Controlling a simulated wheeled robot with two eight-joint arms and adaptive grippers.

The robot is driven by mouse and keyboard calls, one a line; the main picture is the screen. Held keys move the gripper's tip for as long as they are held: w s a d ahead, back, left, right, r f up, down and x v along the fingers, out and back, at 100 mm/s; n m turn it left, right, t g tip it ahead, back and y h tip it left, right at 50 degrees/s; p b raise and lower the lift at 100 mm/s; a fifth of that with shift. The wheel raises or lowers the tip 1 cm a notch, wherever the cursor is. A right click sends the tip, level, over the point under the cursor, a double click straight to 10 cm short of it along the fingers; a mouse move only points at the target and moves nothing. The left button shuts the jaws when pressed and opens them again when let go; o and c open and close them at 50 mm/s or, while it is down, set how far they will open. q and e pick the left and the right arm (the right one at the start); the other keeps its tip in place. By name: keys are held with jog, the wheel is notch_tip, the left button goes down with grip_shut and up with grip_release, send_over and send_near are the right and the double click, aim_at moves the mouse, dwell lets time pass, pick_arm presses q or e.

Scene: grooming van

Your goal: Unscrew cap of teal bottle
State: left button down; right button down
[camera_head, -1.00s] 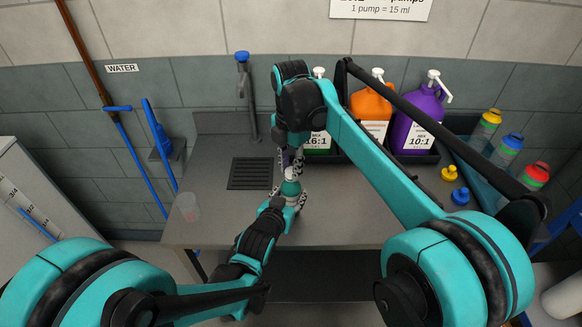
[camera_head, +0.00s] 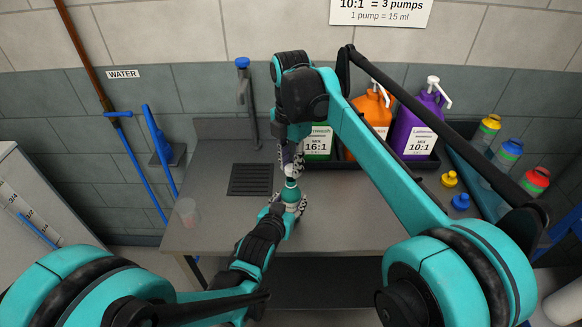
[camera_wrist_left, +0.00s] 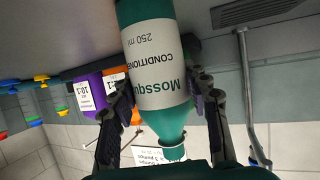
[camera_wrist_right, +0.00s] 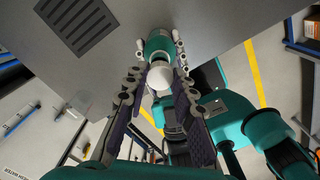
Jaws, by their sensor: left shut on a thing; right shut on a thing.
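The teal bottle (camera_head: 291,192) is held above the grey counter in the head view. Its white label reads "Mosqu… CONDITIONER 250 ml" in the left wrist view (camera_wrist_left: 158,62). My left gripper (camera_head: 292,207) is shut around the bottle's body, with fingers on both sides. My right gripper (camera_head: 291,163) is above it, shut on the white cap (camera_wrist_right: 160,77), which sits between its fingers in the right wrist view. The cap is at the bottle's top, in line with it. I cannot tell whether its thread is still engaged.
Large pump jugs, green (camera_head: 318,143), orange (camera_head: 371,108) and purple (camera_head: 418,122), stand in a black tray at the back. Several coloured-cap bottles are at right, near loose yellow (camera_head: 449,179) and blue (camera_head: 461,202) caps. A clear cup (camera_head: 187,211) stands at the counter's left.

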jog(key=shift+r, duration=1.35)
pick_arm(q)
jog(key=c, duration=0.7)
grip_release()
jog(key=v, duration=1.2)
